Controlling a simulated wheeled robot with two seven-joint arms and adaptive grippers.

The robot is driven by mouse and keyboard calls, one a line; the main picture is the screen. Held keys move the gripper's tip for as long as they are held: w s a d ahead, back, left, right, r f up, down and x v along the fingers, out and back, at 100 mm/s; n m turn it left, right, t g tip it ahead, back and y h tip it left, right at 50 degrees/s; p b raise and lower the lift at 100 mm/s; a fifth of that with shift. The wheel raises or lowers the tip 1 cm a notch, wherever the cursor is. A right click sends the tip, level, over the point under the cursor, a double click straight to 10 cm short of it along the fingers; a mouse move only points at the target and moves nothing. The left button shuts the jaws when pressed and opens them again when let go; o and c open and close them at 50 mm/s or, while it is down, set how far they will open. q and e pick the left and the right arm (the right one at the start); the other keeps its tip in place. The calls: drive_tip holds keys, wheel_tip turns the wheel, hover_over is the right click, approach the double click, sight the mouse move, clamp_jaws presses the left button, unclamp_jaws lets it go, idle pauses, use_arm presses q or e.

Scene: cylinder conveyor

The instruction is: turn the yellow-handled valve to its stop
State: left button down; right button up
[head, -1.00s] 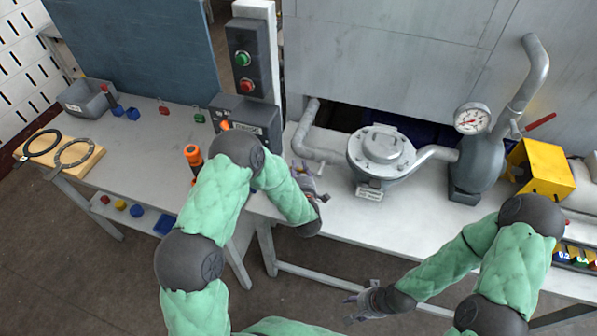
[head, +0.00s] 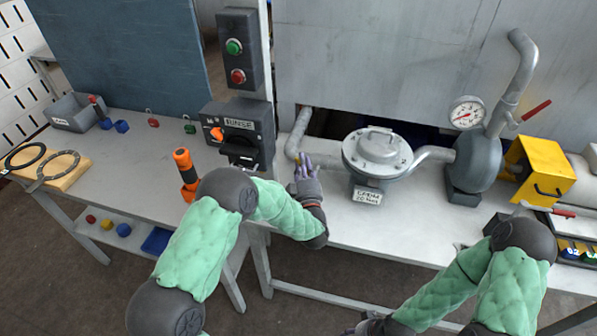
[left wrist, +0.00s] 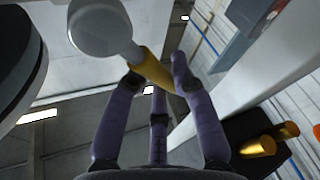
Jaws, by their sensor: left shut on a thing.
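The valve's yellow handle (left wrist: 153,70) runs out from a round grey hub (left wrist: 98,28) in the left wrist view. My left gripper (left wrist: 158,74) has its purple fingers closed around the handle's outer part. In the head view my left gripper (head: 303,170) is at the grey pipe left of the round flanged housing (head: 378,150). Only a small bit of yellow shows there, and the fingers and hand hide most of the valve. My right gripper (head: 368,327) is at the bottom edge, mostly cut off, away from the valve.
A control box with a black switch (head: 238,135) and an orange-handled tool (head: 186,172) stand left of my left gripper. A pressure gauge (head: 466,113), a red lever (head: 535,110) and a yellow box (head: 540,172) are on the right. The bench front is mostly clear.

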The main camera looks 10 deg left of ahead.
use_arm(q)
drive_tip(key=m, duration=0.1)
drive_tip(key=d+m+t+b, duration=0.1)
drive_tip(key=m, duration=0.1)
drive_tip(key=d+m+t+h+b, duration=0.1)
drive_tip(key=shift+s+d+r+m, duration=0.1)
drive_tip(key=shift+r+m, duration=0.15)
drive_tip(key=shift+m, duration=0.05)
drive_tip(key=shift+d+r+m+t+h+b, duration=0.1)
drive_tip(key=shift+d+m+t+h+b, duration=0.25)
drive_tip(key=shift+d+m+h+b, duration=0.65)
drive_tip(key=shift+d+r+m+t+h+b, duration=0.15)
drive_tip(key=shift+m+t+h+b, duration=0.25)
drive_tip(key=shift+m, duration=1.2)
drive_tip(key=shift+f, duration=0.1)
drive_tip(key=c, duration=1)
unclamp_jaws()
drive_tip(key=shift+d, duration=0.1)
drive_tip(key=v, duration=1.2)
